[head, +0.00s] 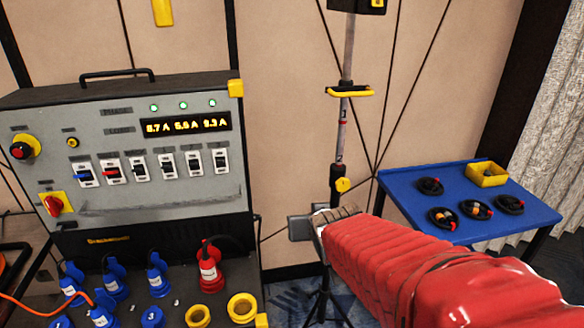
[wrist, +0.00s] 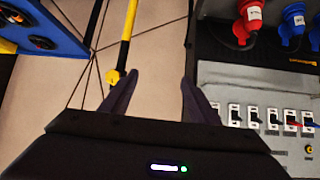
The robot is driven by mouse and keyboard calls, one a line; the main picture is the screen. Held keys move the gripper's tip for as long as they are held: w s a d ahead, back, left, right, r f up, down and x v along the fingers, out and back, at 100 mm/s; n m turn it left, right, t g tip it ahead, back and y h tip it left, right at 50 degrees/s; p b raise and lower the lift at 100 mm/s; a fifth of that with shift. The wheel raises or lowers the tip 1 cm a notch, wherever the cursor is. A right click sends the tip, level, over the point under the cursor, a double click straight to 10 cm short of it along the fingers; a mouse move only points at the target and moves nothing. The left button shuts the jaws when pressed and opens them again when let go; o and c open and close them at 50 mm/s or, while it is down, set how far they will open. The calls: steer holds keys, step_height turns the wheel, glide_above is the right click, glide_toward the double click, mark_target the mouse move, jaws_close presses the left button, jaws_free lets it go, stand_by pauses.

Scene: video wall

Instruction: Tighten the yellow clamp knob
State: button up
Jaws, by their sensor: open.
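The yellow clamp knob (head: 343,184) sits on a dark clamp low on an upright stand pole (head: 342,135). In the wrist view, which looks upside down, the yellow knob (wrist: 112,76) is left of my left finger, close to it in the picture. My gripper (wrist: 160,77) is open, with nothing between its two dark fingers. In the head view my red-sleeved arm comes from the lower right and ends just below the knob. The fingers are hard to make out there. I cannot tell the distance from fingers to knob.
A grey power panel (head: 150,190) with switches and red and blue plugs stands at left. A blue table (head: 400,180) with coiled cables and a yellow tray (head: 487,174) stands at right. A yellow handle (head: 349,92) crosses the pole above. Thin dark lines cross behind the pole.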

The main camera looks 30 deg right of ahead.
steer(key=s+a+r+n+g+y, duration=0.2)
steer(key=s+a+n+g+y, duration=0.1)
steer(key=s+a, duration=1.1)
steer(key=shift+s+a+n+g, duration=0.15)
steer(key=shift+s+n+g, duration=0.4)
steer(key=shift+s, duration=0.25)
steer(key=shift+c, duration=0.3)
